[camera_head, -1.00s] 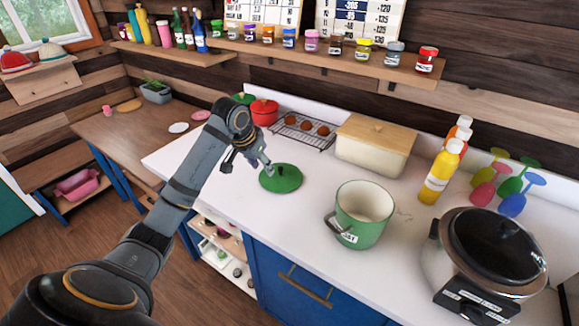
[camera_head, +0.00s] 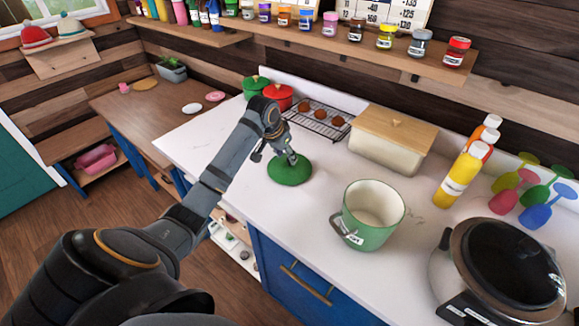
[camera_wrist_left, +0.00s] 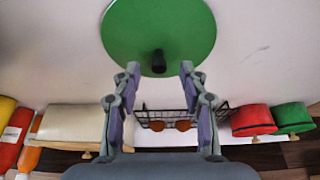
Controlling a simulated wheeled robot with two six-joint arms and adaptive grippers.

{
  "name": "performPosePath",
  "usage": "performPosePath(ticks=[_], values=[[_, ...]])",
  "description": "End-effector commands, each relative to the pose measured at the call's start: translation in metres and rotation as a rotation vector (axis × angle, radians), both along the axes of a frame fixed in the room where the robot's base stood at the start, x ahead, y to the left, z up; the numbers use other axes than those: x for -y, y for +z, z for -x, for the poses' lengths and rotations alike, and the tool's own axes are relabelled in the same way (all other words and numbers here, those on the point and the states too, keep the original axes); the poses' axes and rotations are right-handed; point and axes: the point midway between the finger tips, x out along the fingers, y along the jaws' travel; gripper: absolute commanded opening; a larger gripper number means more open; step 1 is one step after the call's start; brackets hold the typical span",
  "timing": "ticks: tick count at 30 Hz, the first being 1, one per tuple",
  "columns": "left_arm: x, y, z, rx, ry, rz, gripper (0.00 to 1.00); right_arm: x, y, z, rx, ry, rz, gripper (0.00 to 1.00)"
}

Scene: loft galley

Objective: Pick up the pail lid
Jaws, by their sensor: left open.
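The green pail lid (camera_head: 290,172) lies flat on the white counter, left of the green pail (camera_head: 372,216). In the left wrist view the lid (camera_wrist_left: 160,25) shows as a green disc with a dark knob (camera_wrist_left: 158,62). My left gripper (camera_head: 290,158) is open at the lid, and its fingers hide the knob in the head view. In the left wrist view the two fingertips (camera_wrist_left: 159,70) are on either side of the knob's near end, with gaps on both sides. The pail is open and upright. My right gripper is not in view.
Behind the lid are a wire rack (camera_head: 318,122) with brown round items and red (camera_head: 278,96) and green (camera_head: 254,86) pots. A bread bin (camera_head: 390,148), bottles (camera_head: 463,172), colored glasses (camera_head: 548,200) and a cooker (camera_head: 497,275) stand to the right.

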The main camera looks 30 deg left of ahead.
Motion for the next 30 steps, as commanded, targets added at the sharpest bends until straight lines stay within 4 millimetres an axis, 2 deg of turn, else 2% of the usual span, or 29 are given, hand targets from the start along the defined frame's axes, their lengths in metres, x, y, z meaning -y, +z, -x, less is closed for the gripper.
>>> performPosePath(ticks=[2, 6, 13, 23, 30], values=[[0.003, -0.010, -0.006, -0.002, 0.000, 0.005, 0.43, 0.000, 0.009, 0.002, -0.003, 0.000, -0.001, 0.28], [0.003, -0.027, -0.013, -0.001, 0.000, 0.002, 0.43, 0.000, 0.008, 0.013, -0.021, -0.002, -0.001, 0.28], [0.002, -0.031, -0.014, 0.000, 0.000, -0.001, 0.43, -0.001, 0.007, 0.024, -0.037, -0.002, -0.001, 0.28], [0.002, -0.030, -0.013, 0.000, 0.000, 0.000, 0.00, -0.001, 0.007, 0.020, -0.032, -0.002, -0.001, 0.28], [0.002, -0.030, -0.013, 0.001, 0.000, 0.000, 0.00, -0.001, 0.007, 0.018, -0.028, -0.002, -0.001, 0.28]])
